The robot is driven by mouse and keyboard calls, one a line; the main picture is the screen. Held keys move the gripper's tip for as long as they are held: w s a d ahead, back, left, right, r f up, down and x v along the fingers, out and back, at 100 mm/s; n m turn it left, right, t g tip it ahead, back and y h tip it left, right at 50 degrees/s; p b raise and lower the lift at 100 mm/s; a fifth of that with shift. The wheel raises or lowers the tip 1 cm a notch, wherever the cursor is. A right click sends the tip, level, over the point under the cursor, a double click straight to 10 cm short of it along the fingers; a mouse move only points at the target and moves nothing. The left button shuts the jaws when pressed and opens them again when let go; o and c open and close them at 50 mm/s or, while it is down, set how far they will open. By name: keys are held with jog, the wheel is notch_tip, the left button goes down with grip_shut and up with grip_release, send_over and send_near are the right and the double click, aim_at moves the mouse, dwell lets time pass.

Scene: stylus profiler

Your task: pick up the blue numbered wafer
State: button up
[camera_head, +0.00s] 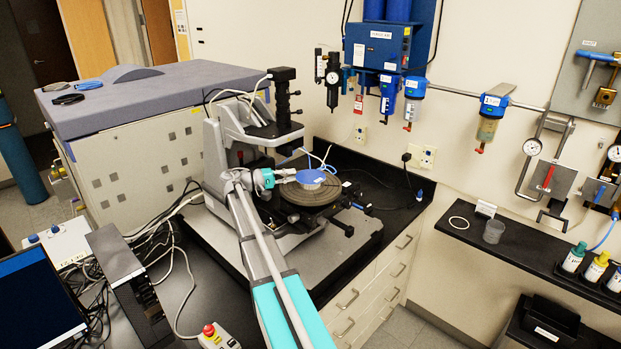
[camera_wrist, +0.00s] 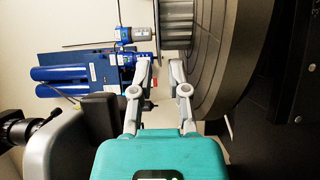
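The blue wafer (camera_head: 310,176) lies flat on a small raised holder above the round dark stage (camera_head: 303,196) of the profiler in the head view. Its number is too small to read. My gripper (camera_head: 295,172) is at the wafer's left edge, level with it. In the wrist view my gripper (camera_wrist: 161,62) has its two fingers apart, with a gap between the tips. A thin edge, seemingly the wafer (camera_wrist: 158,30) seen edge-on, stands beyond the tips and in line with the gap. I cannot tell whether the fingers touch it.
The profiler's column and camera (camera_head: 284,95) rise behind and left of the stage. A silver ribbed holder (camera_wrist: 178,30) and the large stage disc (camera_wrist: 225,60) lie close to the right finger. Blue filter units (camera_head: 390,92) hang on the wall behind.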

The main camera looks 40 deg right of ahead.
jog(key=shift+x, duration=0.85)
grip_shut()
